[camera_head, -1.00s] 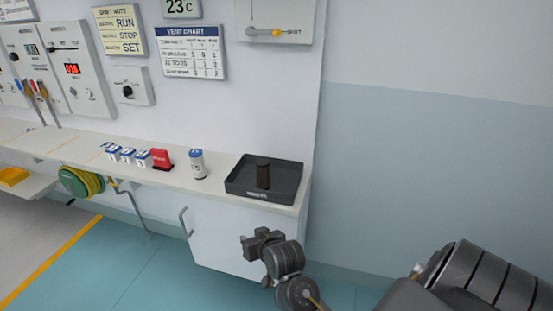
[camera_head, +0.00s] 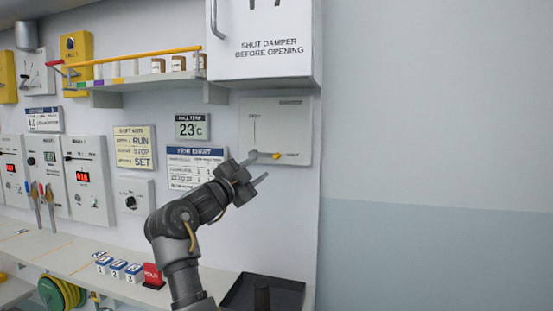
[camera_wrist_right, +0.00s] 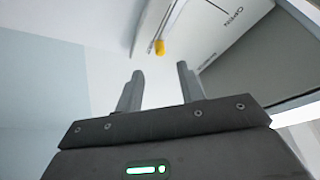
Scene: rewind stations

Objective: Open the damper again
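The damper panel (camera_head: 290,118) is a pale plate on the wall, with an upright line and an "OPEN" mark near its top. Its lever with a yellow tip (camera_head: 276,155) lies about level, the tip pointing right toward the lower label, which seems to read "SHUT". My right gripper (camera_head: 259,171) is open and empty just in front of the panel's lower left, close to the lever. In the right wrist view the yellow tip (camera_wrist_right: 159,47) is beyond the two spread fingers (camera_wrist_right: 157,72), not between them. My left gripper is not in view.
A white cabinet (camera_head: 262,45) marked "SHUT DAMPER BEFORE OPENING" hangs above the panel. A shelf (camera_head: 150,80) with jars and a yellow rod is to its left. A dark tray (camera_head: 238,293) stands on the counter below. The wall to the right is bare.

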